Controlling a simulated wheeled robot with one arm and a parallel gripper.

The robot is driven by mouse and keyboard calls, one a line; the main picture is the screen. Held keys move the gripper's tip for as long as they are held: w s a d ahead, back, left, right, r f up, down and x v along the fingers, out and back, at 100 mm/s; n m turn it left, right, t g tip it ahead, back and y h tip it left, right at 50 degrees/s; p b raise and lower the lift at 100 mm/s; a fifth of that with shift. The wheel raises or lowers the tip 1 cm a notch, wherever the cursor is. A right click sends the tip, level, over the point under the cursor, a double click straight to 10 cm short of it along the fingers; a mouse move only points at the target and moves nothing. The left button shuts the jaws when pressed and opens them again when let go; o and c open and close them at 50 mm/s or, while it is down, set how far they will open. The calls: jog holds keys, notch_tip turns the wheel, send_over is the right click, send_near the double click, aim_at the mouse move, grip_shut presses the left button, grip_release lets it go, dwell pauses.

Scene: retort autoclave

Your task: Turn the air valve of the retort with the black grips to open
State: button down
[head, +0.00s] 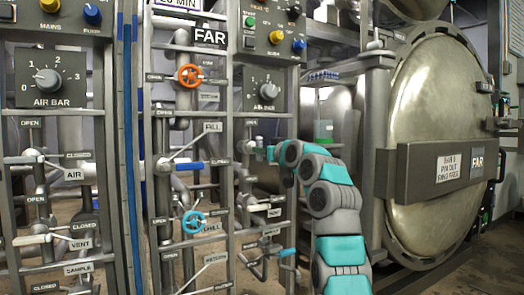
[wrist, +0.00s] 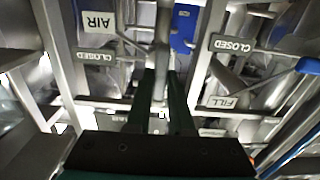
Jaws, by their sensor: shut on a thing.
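My gripper (head: 268,152) is at the valve (head: 245,147) on the pipe of the right-hand panel, below a dial. In the wrist view my gripper (wrist: 161,110) has its two dark green fingers closed around a thin grey valve lever (wrist: 161,55). The lever's grip is hidden between the fingers, so its colour cannot be told. An upside-down AIR label (wrist: 98,22) and a CLOSED label (wrist: 95,57) sit just left of the lever there. My arm hides part of the pipes below.
A FAR sign (head: 210,37) hangs above the middle panel. A blue-gripped FILL lever (head: 190,165), an orange wheel (head: 190,75) and a blue wheel (head: 194,222) stick out left of my gripper. The big round retort door (head: 430,100) stands right of my arm.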

jog(key=c, duration=0.8)
grip_release()
jog(key=b+v, duration=0.2)
jog(key=v, duration=0.5)
jog(key=shift+s+d+b, duration=0.15)
jog(key=shift+s+b, duration=0.15)
